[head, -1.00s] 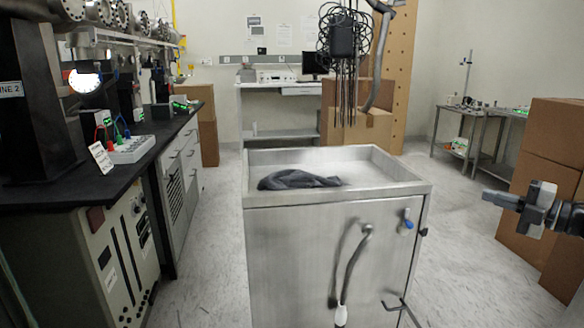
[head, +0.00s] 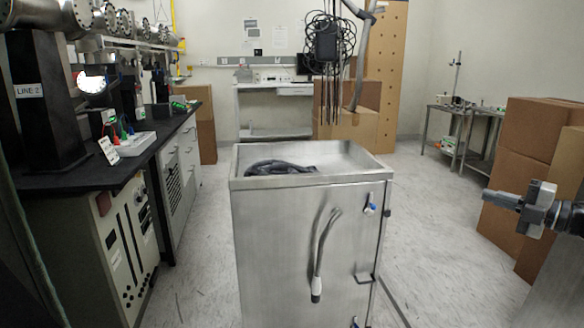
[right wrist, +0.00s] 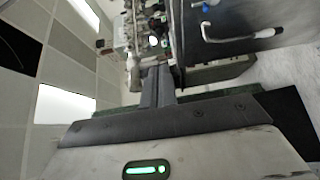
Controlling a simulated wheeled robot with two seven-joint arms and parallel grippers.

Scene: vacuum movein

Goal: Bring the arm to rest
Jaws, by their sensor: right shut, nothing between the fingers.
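My right gripper (head: 503,199) shows at the right edge of the head view, held in the air to the right of the steel cart. It points left and its fingers are shut with nothing between them. In the right wrist view the shut fingers (right wrist: 157,88) show at the middle, with no object held. My left gripper is not in the head view.
A steel cart (head: 310,240) with a dark cloth (head: 278,167) in its top tray stands ahead. A black bench (head: 100,176) with equipment runs along the left. Cardboard boxes (head: 522,170) are stacked at the right. Floor between cart and boxes is clear.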

